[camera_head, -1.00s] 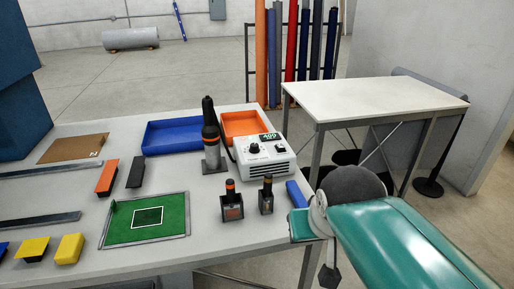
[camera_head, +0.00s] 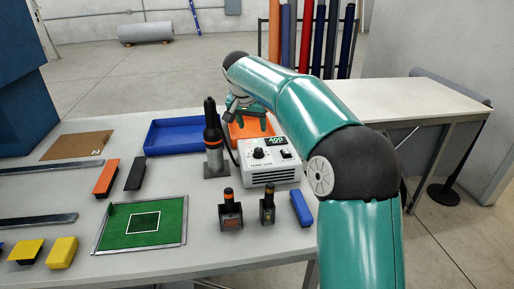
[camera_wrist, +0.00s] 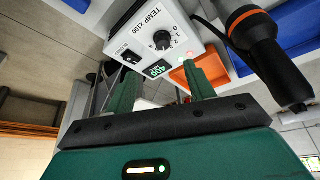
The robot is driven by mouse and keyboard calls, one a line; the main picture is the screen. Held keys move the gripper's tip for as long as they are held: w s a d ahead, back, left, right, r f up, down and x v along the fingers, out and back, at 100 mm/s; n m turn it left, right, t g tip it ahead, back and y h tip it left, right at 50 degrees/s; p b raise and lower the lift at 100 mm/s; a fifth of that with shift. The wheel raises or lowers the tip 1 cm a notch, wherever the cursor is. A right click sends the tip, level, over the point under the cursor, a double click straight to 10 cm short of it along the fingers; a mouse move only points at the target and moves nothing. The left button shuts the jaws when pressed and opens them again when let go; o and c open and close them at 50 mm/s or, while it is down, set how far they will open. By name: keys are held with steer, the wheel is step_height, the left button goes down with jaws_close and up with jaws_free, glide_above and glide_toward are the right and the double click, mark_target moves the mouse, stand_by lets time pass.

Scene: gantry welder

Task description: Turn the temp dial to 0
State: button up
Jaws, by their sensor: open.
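The white control box (camera_head: 270,175) stands on the table, with a black temp dial (camera_head: 258,154), a lit green display (camera_head: 276,142) that seems to read 400, and a black switch (camera_head: 286,155). In the wrist view the dial (camera_wrist: 162,40) shows beside the label "TEMP x100", with a scale around it and the display (camera_wrist: 157,69) nearer my fingers. My gripper (camera_wrist: 163,84) is open and empty, its two green fingers apart and pointing toward the box's panel without gripping the dial. In the head view my gripper (camera_head: 248,120) is beyond the box, over the orange bin, partly hidden.
A black-and-orange hot-air tool (camera_head: 213,140) stands upright left of the box, with a cable; it also shows in the wrist view (camera_wrist: 265,55). The orange bin (camera_head: 238,131) and blue tray (camera_head: 180,138) lie behind.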

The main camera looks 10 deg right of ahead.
mark_target(258, 150)
steer(key=x, duration=1)
steer(key=w+x, duration=0.1)
steer(key=x, duration=0.4)
steer(key=shift+w+d+f, duration=0.1)
steer(key=shift+w+d, duration=0.05)
steer(key=c, duration=1)
